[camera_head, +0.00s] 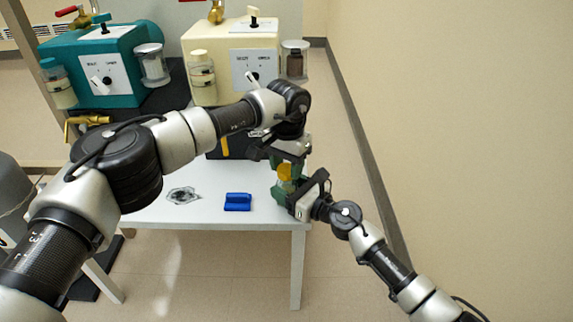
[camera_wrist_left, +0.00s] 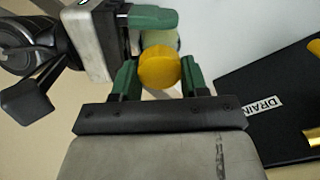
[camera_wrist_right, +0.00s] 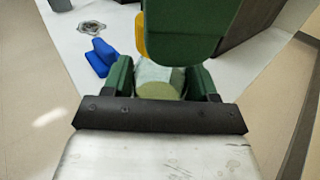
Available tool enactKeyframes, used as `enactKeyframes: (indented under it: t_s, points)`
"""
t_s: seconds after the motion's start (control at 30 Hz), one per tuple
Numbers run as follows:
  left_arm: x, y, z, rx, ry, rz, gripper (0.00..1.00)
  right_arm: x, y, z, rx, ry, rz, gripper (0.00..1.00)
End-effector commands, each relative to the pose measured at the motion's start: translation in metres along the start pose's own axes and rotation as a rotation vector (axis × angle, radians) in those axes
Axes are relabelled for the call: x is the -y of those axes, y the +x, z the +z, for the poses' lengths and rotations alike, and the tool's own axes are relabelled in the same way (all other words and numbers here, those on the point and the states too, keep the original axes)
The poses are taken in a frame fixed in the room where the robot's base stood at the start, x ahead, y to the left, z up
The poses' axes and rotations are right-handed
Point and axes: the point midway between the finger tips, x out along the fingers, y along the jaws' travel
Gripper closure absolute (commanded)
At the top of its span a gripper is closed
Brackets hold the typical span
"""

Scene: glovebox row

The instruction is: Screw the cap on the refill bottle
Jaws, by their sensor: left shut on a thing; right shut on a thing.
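The yellow cap (camera_wrist_left: 159,67) is between the green fingers of my left gripper (camera_wrist_left: 158,80), which is shut on it. In the head view the cap (camera_head: 285,171) shows above the table's right end. My right gripper (camera_wrist_right: 160,80) is shut on the refill bottle (camera_wrist_right: 158,88), a pale, clear bottle with a greenish base or content. The bottle also shows behind the cap in the left wrist view (camera_wrist_left: 165,38). The cap is at the bottle's top end; whether its thread is engaged cannot be told. The left gripper's finger hides much of the cap in the right wrist view.
A blue holder (camera_head: 238,201) and a dark-patterned clear patch (camera_head: 183,195) lie on the white table (camera_head: 200,215). A teal machine (camera_head: 85,68) and a cream machine (camera_head: 215,60) stand behind. A black DRAIN-labelled surface (camera_wrist_left: 285,120) is nearby. The wall (camera_head: 460,120) is at right.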

Motion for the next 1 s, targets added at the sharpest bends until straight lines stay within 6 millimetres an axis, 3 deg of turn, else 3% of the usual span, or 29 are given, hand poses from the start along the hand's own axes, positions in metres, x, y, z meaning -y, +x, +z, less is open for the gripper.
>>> enactKeyframes:
  t_s: [0.33, 0.37, 0.53, 0.83, 1.0]
  points:
    - [0.0, -0.001, 0.0, -0.001, 0.048, 0.0, 0.78, 0.0, 0.0, -0.001, -0.002, 0.001, 0.0, 1.0]
    - [0.0, -0.001, 0.0, -0.001, 0.048, 0.0, 0.54, 0.0, 0.0, -0.001, -0.002, 0.001, 0.0, 1.0]
    - [0.0, 0.0, 0.0, -0.001, 0.047, 0.0, 0.3, 0.0, 0.0, -0.001, -0.002, 0.001, 0.0, 1.0]
    - [0.0, -0.002, 0.0, -0.001, 0.046, 0.0, 0.3, 0.0, 0.0, -0.001, -0.001, 0.001, 0.0, 1.0]
    - [0.0, -0.019, 0.0, -0.002, 0.046, 0.001, 0.3, 0.0, 0.0, -0.001, -0.001, 0.0, 0.0, 1.0]
